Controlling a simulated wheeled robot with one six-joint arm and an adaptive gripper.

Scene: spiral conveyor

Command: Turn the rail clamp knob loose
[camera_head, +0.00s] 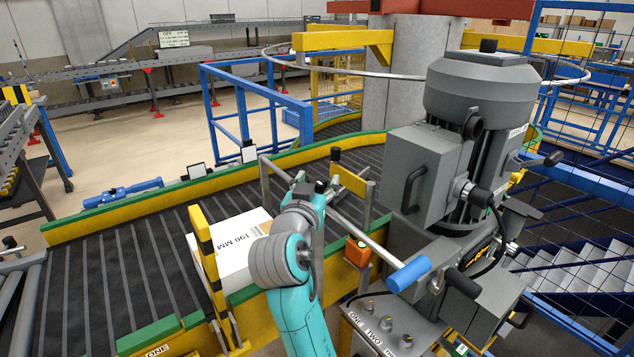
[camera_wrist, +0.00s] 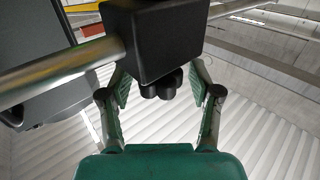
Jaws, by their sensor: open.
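In the wrist view a black clamp block (camera_wrist: 153,38) sits on a round metal rail (camera_wrist: 60,72). A small dark lobed knob (camera_wrist: 160,84) sticks out from the block toward my palm. My gripper (camera_wrist: 161,80) is open, with one finger on each side of the knob. I see no clear contact; gaps show between the fingers and the knob. In the head view my teal arm reaches over the conveyor's edge to my gripper (camera_head: 318,188). The knob cannot be made out there.

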